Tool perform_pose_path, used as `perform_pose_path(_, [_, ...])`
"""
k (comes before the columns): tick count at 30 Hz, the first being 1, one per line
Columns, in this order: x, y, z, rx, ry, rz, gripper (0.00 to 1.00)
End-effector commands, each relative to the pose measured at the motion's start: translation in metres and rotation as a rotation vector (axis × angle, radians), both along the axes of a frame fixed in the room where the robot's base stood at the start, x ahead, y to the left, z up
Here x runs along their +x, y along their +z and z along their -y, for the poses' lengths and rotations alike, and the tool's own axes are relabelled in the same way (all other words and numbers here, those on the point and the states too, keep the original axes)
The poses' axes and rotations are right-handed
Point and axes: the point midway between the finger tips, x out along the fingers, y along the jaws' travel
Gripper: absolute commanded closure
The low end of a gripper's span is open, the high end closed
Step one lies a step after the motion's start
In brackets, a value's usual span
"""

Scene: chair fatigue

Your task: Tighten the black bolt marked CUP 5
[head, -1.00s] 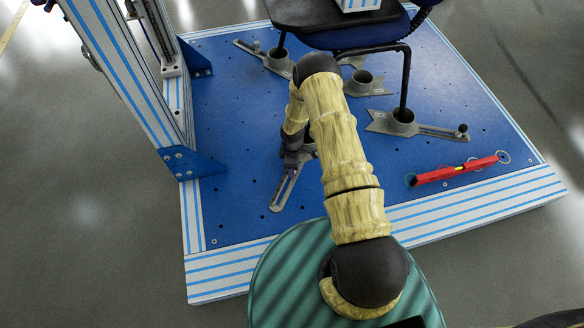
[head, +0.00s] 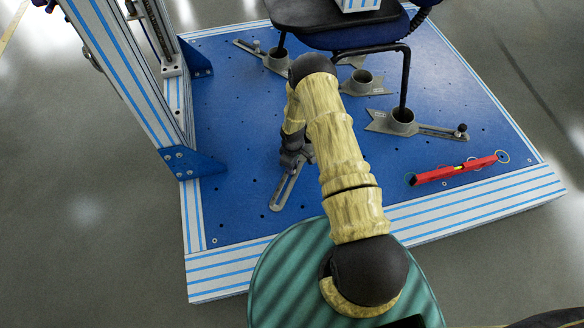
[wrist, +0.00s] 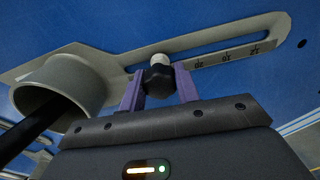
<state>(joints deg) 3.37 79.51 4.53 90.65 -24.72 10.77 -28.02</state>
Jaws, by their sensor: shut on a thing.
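In the wrist view, the black bolt (wrist: 158,80) has a round dark head with a pale part (wrist: 160,60) beyond it, beside a slotted grey arm (wrist: 262,29) with a printed scale. My gripper (wrist: 158,88) has its purple fingers on both sides of the bolt head, shut on it. A grey cup (wrist: 88,80) with a black chair leg (wrist: 35,130) in it is at the left. No CUP 5 mark is readable. In the head view, my gripper (head: 294,158) is at the slotted arm (head: 286,189); the bolt is hidden there.
The blue base plate (head: 235,215) carries more grey cups (head: 401,122) under the chair (head: 365,36). Another bolt (head: 462,128) stands at right. A red level (head: 455,170) lies near the front edge. A striped upright frame (head: 120,70) rises at left.

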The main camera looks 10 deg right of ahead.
Motion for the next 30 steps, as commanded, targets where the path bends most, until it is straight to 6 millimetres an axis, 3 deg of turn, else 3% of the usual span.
perform_pose_path(5, [0.0004, 0.001, 0.0003, -0.001, -0.062, 0.001, 0.92])
perform_pose_path(12, [0.0005, 0.0009, 0.0005, 0.0, -0.344, 0.001, 0.92])
perform_pose_path(18, [0.0006, 0.0004, 0.0005, 0.0, -0.35, 0.002, 0.92])
perform_pose_path(19, [0.0006, 0.0003, 0.0005, 0.0, -0.35, 0.002, 0.62])
perform_pose_path(21, [0.0005, 0.0003, 0.0005, 0.0, -0.349, 0.001, 0.48])
perform_pose_path(30, [0.0002, 0.0003, 0.0001, 0.0, -0.33, 0.0, 0.47])
